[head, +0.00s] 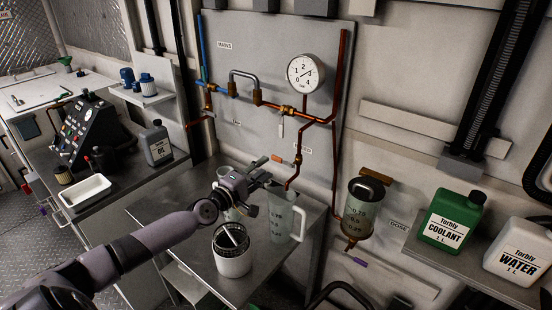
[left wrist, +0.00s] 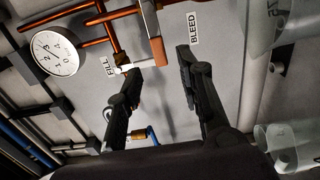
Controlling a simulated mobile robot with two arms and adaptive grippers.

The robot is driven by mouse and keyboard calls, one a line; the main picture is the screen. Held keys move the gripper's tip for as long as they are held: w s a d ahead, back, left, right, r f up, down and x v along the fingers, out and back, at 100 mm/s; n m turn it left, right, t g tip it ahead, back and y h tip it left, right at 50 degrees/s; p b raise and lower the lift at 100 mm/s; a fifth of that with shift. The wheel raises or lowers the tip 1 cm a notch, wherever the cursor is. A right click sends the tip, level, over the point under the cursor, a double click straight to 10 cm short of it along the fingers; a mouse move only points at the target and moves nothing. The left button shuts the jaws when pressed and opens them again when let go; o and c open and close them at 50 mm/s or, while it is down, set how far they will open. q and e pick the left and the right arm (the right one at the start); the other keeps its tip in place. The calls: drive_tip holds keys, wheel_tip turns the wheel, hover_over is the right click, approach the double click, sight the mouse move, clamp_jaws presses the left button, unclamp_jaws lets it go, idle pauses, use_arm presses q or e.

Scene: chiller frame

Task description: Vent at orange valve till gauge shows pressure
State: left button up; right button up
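The orange valve handle (head: 277,158) sits low on the copper pipework, beside the BLEED label (left wrist: 193,28). In the left wrist view the orange handle (left wrist: 157,48) lies just beyond and between my fingertips, with no clear contact. My left gripper (head: 264,170) is open and empty close to the handle; both fingers show apart in the left wrist view (left wrist: 158,70). The round white gauge (head: 305,73) is above right; its thin needle seems to point upper right, near the 3. A clear measuring jug (head: 283,218) stands below the outlet pipe. My right gripper is not in view.
A white handle (head: 281,129) hangs just above the orange one. A white canister (head: 232,253) stands on the metal table left of the jug. A sight cylinder (head: 358,207) hangs right of it. Green coolant (head: 452,220) and white water (head: 520,250) containers stand far right.

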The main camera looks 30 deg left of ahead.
sight(275, 160)
use_arm(q)
drive_tip(key=shift+w+d+b, duration=0.2)
drive_tip(key=shift+w+b, duration=0.1)
drive_tip(key=shift+w, duration=1.5)
drive_tip(key=shift+w+d+b, duration=0.15)
drive_tip(key=shift+w+b, duration=0.15)
drive_tip(key=shift+w, duration=1.45)
clamp_jaws()
drive_tip(key=shift+f, duration=0.1)
